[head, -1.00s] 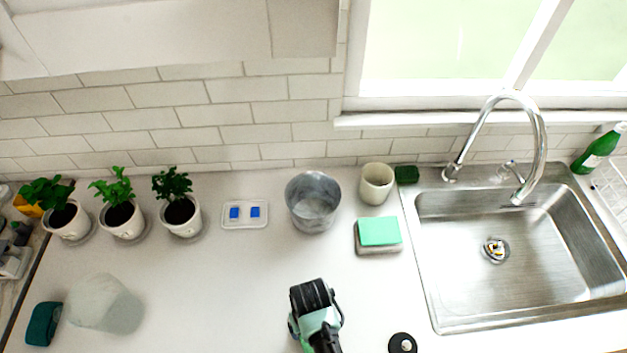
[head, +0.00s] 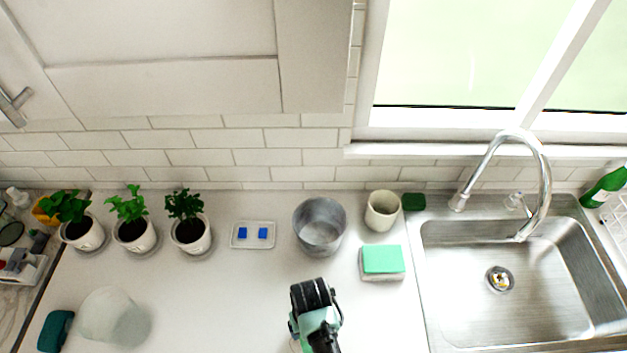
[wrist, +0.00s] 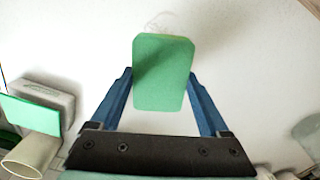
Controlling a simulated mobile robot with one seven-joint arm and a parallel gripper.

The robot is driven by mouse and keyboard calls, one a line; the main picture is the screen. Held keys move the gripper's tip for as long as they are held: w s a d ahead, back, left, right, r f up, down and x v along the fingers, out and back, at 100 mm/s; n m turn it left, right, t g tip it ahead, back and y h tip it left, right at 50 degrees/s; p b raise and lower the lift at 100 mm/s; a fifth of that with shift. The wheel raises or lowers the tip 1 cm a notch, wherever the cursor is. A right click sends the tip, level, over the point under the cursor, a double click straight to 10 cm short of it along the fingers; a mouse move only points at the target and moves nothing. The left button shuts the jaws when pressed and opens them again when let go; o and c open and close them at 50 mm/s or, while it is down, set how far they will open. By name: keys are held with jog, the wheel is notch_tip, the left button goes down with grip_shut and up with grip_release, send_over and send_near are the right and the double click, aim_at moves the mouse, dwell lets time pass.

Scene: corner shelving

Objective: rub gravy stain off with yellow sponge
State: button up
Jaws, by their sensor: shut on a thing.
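My gripper (wrist: 162,78) is shut on a sponge (wrist: 163,85) in the wrist view. The sponge shows a green face to the camera, with a thin yellowish edge at its top right. One blue finger is on each side of it. A faint, pale ring-like mark (wrist: 172,20) shows on the white counter just beyond the sponge; I cannot tell for sure that it is the gravy stain. In the head view my arm's dark end (head: 313,297) is over the front of the counter, and it hides the fingers and the held sponge.
A blue-marked tray (head: 253,235), potted plants (head: 133,233) and a translucent vessel (head: 108,315) are left. Counter between is clear.

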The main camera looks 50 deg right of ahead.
notch_tip(320, 180, up, 3)
jog(key=shift+w+d+f+p, duration=0.1)
jog(key=shift+w+f+p, duration=0.1)
jog(key=shift+p, duration=0.45)
jog(key=shift+s+r, duration=0.2)
jog(key=shift+r, duration=0.05)
jog(key=shift+w+f, duration=0.1)
jog(key=shift+w, duration=0.05)
